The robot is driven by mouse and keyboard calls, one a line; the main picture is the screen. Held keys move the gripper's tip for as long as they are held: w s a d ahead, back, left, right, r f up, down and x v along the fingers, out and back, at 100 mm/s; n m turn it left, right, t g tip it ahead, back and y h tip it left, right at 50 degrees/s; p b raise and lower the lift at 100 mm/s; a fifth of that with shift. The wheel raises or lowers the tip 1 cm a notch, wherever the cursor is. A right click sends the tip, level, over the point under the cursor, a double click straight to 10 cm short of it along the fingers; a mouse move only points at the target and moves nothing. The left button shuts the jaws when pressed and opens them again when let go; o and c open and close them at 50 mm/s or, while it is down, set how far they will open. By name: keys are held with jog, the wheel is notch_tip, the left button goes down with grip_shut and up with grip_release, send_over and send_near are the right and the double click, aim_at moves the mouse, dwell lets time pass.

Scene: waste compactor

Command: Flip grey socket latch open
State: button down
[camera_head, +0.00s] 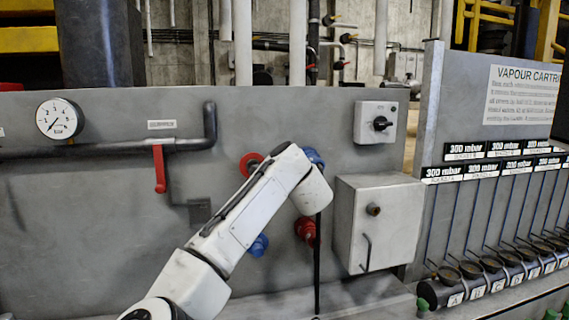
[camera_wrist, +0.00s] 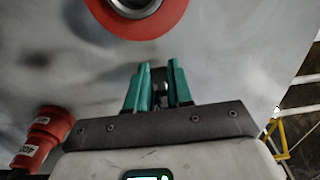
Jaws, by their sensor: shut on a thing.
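My gripper (camera_wrist: 159,72) has teal fingers and is shut on a small grey piece (camera_wrist: 160,88), which appears to be the grey socket latch. The fingers hide most of it, so its angle cannot be told. A red ring (camera_wrist: 168,24) with a grey round centre lies just beyond the fingertips, at the top of the wrist view. In the head view, a red ring (camera_head: 250,163) shows left of my wrist, and a blue socket part (camera_head: 314,158) shows behind it. My fingers are hidden there.
A red plug (camera_wrist: 42,140) is at the lower left of the wrist view. In the head view, a red plug (camera_head: 306,232) and a blue one (camera_head: 259,245) sit lower on the panel. A grey box (camera_head: 386,225) stands right of my wrist. A red-handled valve (camera_head: 159,168) is left.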

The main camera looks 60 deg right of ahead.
jog(key=shift+f, duration=0.1)
jog(key=c, duration=1)
grip_release()
jog(key=b+v, duration=0.2)
jog(key=v, duration=0.9)
